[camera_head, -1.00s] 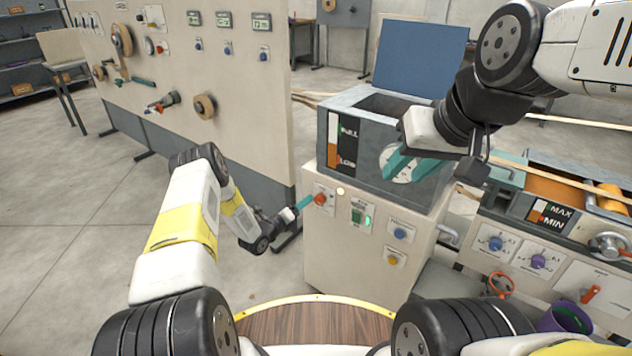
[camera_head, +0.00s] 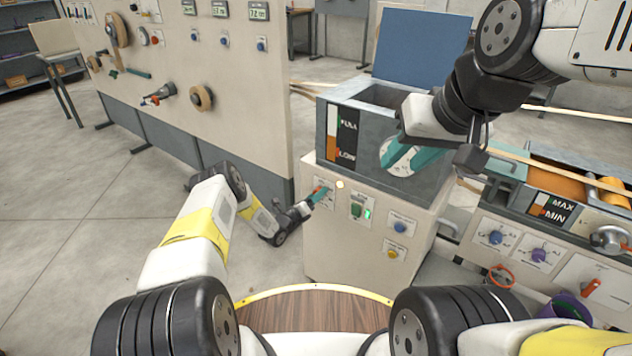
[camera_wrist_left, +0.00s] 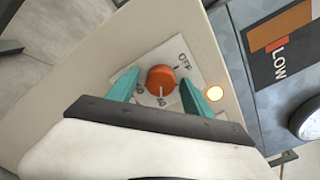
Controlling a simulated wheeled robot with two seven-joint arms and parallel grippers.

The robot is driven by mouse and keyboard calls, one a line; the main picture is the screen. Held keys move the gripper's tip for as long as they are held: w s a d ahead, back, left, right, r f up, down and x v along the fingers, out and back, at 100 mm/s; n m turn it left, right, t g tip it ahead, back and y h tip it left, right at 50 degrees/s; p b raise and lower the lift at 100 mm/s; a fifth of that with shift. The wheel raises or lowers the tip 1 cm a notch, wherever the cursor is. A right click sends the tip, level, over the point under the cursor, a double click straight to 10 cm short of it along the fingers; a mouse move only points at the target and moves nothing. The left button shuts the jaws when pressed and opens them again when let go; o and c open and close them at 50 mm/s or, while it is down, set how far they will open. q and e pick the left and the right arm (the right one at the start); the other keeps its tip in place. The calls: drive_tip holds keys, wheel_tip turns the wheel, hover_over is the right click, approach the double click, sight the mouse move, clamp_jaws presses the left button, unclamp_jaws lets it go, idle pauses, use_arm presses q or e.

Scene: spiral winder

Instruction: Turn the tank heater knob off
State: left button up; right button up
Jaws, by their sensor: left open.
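The tank heater knob (camera_wrist_left: 161,78) is orange and round, on a white label plate with OFF at its upper right and numbers below. Its white mark points down in the left wrist view, away from OFF. In the head view the knob (camera_head: 319,189) is on the front of the cream cabinet, partly hidden by my left gripper (camera_head: 320,194). In the left wrist view my left gripper (camera_wrist_left: 157,88) is open, with one teal finger on each side of the knob; contact cannot be told. My right gripper (camera_head: 408,160) appears open in front of the tank's white dial.
A lit lamp (camera_wrist_left: 213,93) is close beside the right-hand finger in the wrist view. A green switch (camera_head: 356,211) and blue button (camera_head: 400,228) are further right on the cabinet. The grey tank (camera_head: 335,100) stands on top. A tall panel (camera_head: 240,110) rises at left.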

use_arm(q)
clamp_jaws()
drive_tip(key=shift+n, duration=0.4)
drive_tip(key=n, duration=2.3)
idle(0.6)
